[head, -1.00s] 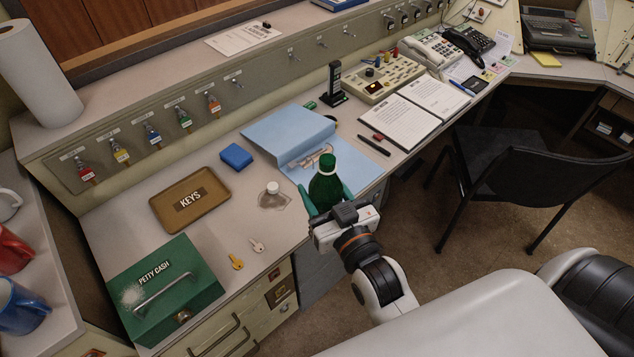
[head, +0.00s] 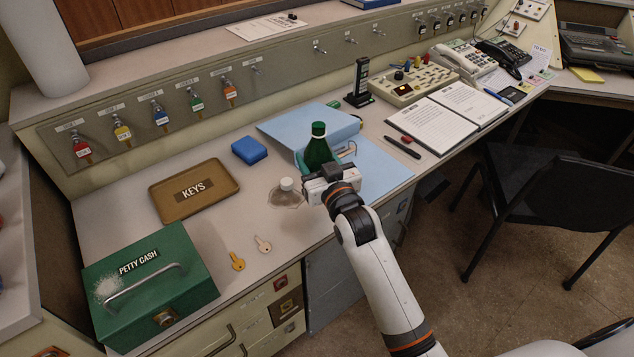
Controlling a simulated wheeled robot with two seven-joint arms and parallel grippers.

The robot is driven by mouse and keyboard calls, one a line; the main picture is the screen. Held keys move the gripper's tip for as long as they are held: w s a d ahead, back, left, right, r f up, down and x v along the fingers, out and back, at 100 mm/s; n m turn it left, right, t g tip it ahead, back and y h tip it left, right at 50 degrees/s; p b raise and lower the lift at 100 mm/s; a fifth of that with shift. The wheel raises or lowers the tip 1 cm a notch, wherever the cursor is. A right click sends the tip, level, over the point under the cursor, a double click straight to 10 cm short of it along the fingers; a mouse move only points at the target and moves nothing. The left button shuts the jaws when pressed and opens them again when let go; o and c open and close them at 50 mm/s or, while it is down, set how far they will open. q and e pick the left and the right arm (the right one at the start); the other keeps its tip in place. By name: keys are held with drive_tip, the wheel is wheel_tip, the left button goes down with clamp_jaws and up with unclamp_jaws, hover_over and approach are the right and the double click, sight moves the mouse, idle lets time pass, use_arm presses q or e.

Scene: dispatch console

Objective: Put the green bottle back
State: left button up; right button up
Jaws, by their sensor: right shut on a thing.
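The green bottle (head: 318,148) with a white band at its neck stands upright in my right gripper (head: 322,170), which is shut on it. The bottle is over the blue folder (head: 375,172) on the desk. The gripper hides its lower part, so I cannot tell whether it touches the folder or desk. My left gripper is not in view.
A small clear flask-like item (head: 285,192) with a white cap is just left of my right gripper. A black stand (head: 361,85) is behind.

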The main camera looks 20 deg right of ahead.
drive_tip(key=shift+f, duration=2.4)
drive_tip(key=shift+b, duration=0.3)
drive_tip(key=o, duration=1.1)
drive_tip(key=shift+f, duration=0.1)
drive_tip(key=s, duration=0.8)
drive_tip(key=s+d, duration=0.1)
drive_tip(key=s, duration=0.3)
